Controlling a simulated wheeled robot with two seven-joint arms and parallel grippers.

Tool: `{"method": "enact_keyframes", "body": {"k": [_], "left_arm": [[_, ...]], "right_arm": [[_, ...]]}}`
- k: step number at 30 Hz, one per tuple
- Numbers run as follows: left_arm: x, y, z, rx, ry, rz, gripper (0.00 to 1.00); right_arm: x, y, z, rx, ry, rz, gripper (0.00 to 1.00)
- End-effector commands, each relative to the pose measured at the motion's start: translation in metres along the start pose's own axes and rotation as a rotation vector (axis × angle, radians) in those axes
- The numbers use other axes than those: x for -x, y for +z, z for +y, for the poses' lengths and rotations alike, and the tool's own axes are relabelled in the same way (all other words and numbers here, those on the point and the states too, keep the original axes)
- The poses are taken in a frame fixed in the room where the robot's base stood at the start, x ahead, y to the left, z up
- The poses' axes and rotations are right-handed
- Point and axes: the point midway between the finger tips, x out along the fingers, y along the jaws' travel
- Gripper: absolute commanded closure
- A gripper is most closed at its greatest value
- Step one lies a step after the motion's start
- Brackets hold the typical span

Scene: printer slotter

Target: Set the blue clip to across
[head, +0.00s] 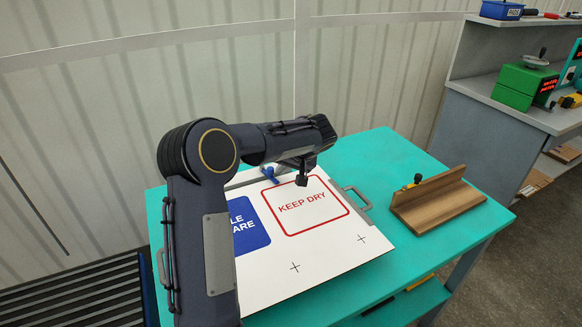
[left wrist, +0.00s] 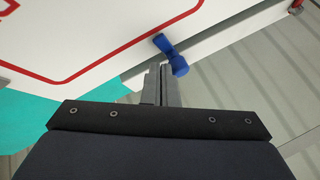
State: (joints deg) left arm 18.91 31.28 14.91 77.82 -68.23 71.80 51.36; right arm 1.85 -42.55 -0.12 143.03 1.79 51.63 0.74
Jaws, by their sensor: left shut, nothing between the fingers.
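The blue clip (head: 270,174) sits at the far edge of a white board (head: 330,252), just left of my left gripper (head: 302,179). In the left wrist view the clip (left wrist: 171,54) is a short blue lever lying at a steep angle to the grey edge strip, with one end over the white sheet. My left gripper (left wrist: 162,72) is shut and empty, its fingertips close beside the clip's lower end. I cannot tell whether they touch. My right gripper is not in view.
The board lies on a teal table (head: 380,150) and carries a red-framed KEEP DRY print (head: 308,203) and a blue print (head: 246,225). Grey handles (head: 357,198) stick out at its sides. A wooden rack (head: 440,203) stands to the right. A ribbed wall is behind.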

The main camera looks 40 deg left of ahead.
Motion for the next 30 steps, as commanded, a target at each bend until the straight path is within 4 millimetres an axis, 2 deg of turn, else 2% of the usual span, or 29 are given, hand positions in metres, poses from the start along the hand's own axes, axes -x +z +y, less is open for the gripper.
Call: {"method": "enact_keyframes", "body": {"k": [10, 18, 30], "left_arm": [[-0.001, 0.001, -0.001, -0.004, 0.002, 0.002, 1.0], [-0.007, 0.011, -0.017, -0.095, 0.048, 0.054, 1.0], [-0.007, 0.013, -0.024, -0.091, 0.039, 0.043, 1.0]], "right_arm": [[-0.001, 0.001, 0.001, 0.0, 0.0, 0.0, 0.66], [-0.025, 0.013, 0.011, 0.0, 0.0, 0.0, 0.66], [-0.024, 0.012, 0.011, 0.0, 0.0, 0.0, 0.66]]}}
